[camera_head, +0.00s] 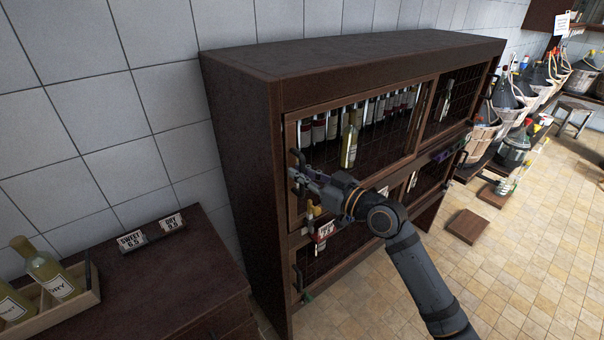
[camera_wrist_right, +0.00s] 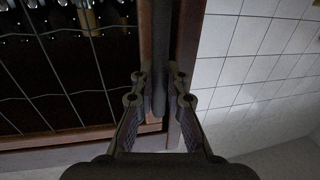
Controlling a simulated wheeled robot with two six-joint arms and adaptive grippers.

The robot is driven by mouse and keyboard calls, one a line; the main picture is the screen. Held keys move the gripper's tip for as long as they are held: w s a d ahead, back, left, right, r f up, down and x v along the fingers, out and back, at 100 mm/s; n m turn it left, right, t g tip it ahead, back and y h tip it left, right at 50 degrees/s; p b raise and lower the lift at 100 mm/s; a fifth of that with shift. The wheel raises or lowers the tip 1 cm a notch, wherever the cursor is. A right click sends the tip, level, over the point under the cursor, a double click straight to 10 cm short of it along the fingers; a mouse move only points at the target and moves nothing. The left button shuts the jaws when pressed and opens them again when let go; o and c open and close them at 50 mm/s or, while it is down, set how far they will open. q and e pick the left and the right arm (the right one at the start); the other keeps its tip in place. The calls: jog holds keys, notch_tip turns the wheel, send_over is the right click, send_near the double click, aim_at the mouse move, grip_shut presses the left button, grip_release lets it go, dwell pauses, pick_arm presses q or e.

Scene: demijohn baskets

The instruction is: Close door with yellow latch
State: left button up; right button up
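A dark wooden cabinet (camera_head: 245,140) has wire-mesh doors. The upper left door (camera_head: 330,140) stands flush or nearly so; I cannot tell if a gap is left. A small yellow and red piece (camera_head: 312,210), probably the yellow latch, shows just below my right gripper (camera_head: 297,174). That gripper is at the dark handle on the door's left edge. In the right wrist view its fingers (camera_wrist_right: 159,98) stand on both sides of the vertical handle (camera_wrist_right: 160,50), with small gaps. They look open. My left gripper is not in view.
Bottles stand behind the mesh. A price sign (camera_head: 324,231) hangs below my gripper. A low brown counter (camera_head: 170,275) with a bottle crate (camera_head: 75,305) is at the left. A brown block (camera_head: 467,226) lies on the floor. Basketed demijohns (camera_head: 510,90) fill the right; tiled floor between is mostly clear.

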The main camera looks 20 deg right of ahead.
grip_shut()
jog(key=shift+a+f+b, duration=0.15)
jog(key=shift+a+b, duration=0.25)
jog(key=shift+a, duration=0.1)
jog(key=shift+o, duration=1.6)
grip_release()
jog(key=shift+o, duration=1.2)
jog(key=shift+s+d, duration=0.1)
jog(key=shift+s, duration=0.1)
jog(key=shift+o, duration=0.2)
jog(key=shift+s, duration=0.1)
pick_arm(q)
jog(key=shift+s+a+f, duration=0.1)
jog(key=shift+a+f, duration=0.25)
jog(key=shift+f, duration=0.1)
